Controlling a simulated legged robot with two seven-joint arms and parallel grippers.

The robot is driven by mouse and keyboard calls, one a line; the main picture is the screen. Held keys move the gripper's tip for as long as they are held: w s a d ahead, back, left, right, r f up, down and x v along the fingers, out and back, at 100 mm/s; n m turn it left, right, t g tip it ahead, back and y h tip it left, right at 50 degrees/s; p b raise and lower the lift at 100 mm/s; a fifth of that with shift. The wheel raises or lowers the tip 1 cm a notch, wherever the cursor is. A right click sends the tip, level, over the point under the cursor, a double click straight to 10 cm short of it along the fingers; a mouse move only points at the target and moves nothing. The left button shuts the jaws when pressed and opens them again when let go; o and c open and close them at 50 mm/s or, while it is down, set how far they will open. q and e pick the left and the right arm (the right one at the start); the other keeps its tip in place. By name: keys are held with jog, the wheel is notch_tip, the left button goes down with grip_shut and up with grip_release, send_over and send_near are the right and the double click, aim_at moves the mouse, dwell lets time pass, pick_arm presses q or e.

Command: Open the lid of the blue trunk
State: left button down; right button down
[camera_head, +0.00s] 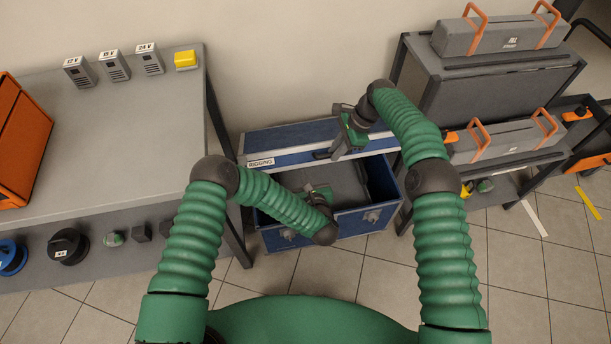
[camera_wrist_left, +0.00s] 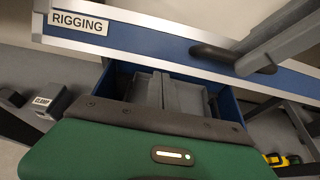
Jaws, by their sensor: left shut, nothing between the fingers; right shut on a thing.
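The blue trunk (camera_head: 345,225) stands on the floor between the two benches. Its blue lid (camera_head: 292,137), with pale metal trim and a RIGGING label, is raised and the grey inside shows below it. The lid's front edge also crosses the top of the left wrist view (camera_wrist_left: 140,38). My right gripper (camera_head: 338,150) is shut on the dark handle at that edge; the handle shows in the left wrist view (camera_wrist_left: 235,60). My left gripper (camera_head: 318,192) is shut and empty, over the trunk's opening below the lid edge. Its fingertips are hard to make out.
A grey bench (camera_head: 120,120) with small labelled boxes and an orange case (camera_head: 20,140) stands close on the left. A dark rack (camera_head: 490,90) with grey cases stands close on the right. Tiled floor is clear in front of the trunk.

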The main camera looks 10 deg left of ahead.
pick_arm(q)
jog(key=shift+w+a+r+g, duration=0.15)
jog(key=shift+w+r, duration=0.2)
jog(key=shift+r, duration=0.15)
jog(key=shift+w+a+r+g, duration=0.15)
jog(key=shift+w+r, duration=0.2)
jog(key=shift+r, duration=0.1)
pick_arm(e)
jog(key=shift+w+d+f, duration=0.1)
jog(key=shift+w+d, duration=0.05)
pick_arm(q)
jog(key=shift+w+r, duration=0.1)
pick_arm(e)
jog(key=shift+f, duration=0.1)
jog(key=c, duration=1.5)
grip_release()
jog(key=shift+o, duration=0.3)
